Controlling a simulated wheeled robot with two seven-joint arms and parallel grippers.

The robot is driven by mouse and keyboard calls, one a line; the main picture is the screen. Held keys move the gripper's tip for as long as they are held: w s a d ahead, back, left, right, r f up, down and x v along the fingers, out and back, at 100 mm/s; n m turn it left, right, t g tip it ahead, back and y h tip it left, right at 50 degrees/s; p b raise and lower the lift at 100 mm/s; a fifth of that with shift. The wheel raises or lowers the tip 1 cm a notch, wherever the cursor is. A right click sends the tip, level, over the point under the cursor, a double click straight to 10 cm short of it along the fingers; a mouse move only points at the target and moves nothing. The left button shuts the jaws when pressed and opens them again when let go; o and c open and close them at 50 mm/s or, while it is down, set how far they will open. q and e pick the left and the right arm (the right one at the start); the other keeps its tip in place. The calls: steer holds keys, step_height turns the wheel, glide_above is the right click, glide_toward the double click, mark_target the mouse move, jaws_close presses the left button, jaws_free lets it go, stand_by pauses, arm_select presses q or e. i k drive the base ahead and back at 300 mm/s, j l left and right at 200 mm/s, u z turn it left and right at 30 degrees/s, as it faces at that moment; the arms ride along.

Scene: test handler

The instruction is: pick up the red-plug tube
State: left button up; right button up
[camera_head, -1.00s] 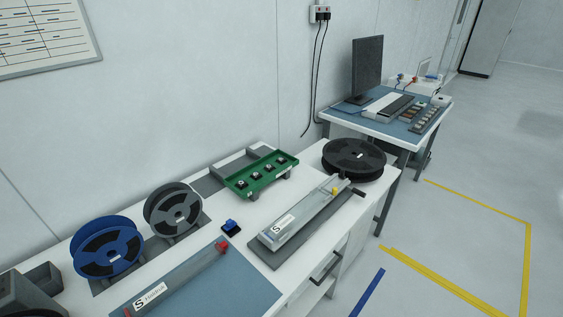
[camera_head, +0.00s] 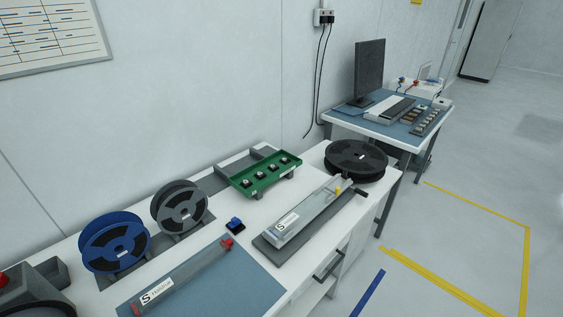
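The red-plug tube (camera_head: 186,275) is a long, grey, see-through tube with a white label near its lower left end. A red plug (camera_head: 227,244) sits at its upper right end, and red also shows at its lower left end. It lies slanted on a blue mat (camera_head: 240,288) at the front of the white bench. Another clear tube (camera_head: 305,213) with a white label and a yellow plug (camera_head: 337,190) rests on a dark grey base to the right. Neither of my grippers is in view.
Blue (camera_head: 114,242) and grey (camera_head: 180,208) reels stand behind the tube. A small blue block (camera_head: 235,224) lies close to its red plug. A green tray (camera_head: 262,174) and a black reel (camera_head: 356,158) are further back. Free floor lies right of the bench.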

mark_target(161, 291)
steer(key=u, duration=1)
